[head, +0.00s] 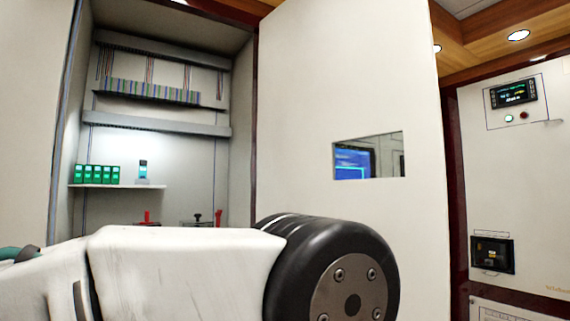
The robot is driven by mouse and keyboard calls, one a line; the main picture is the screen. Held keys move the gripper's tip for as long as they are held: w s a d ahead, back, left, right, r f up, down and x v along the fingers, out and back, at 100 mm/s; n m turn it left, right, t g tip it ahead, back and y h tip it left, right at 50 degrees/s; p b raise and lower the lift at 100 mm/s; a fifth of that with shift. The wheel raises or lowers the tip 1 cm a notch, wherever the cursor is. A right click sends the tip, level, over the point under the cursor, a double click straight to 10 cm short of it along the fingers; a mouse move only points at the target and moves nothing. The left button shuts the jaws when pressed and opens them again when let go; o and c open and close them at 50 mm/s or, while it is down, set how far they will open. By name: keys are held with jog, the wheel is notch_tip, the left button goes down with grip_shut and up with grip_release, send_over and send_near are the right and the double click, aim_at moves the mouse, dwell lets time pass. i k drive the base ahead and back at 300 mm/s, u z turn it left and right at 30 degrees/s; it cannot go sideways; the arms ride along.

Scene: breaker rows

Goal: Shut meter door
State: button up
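The meter door appears to be the large off-white panel (300,120) in the middle of the head view. It has a small rectangular window (368,157) through which a blue screen shows. The door stands swung open at the right of a lit cabinet (240,150), whose inside is in plain view. My white and black arm link crosses the bottom of the view and hides the lower part of the door and cabinet. My gripper is out of view. No handle shows on the visible part of the door.
Inside the cabinet are a row of green modules (97,174), a terminal strip (150,92) and red switch parts (147,217). Another panel (515,190) with a small display (513,93) stands at the right. A wooden ceiling with lamps is above.

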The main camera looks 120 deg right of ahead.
aim_at(330, 72)
jog(key=u, duration=0.1)
jog(key=k, duration=0.7)
jog(key=z, duration=0.6)
jog(key=k, duration=2.4)
jog(key=z, duration=0.5)
jog(key=k, duration=0.65)
jog(key=z, duration=0.6)
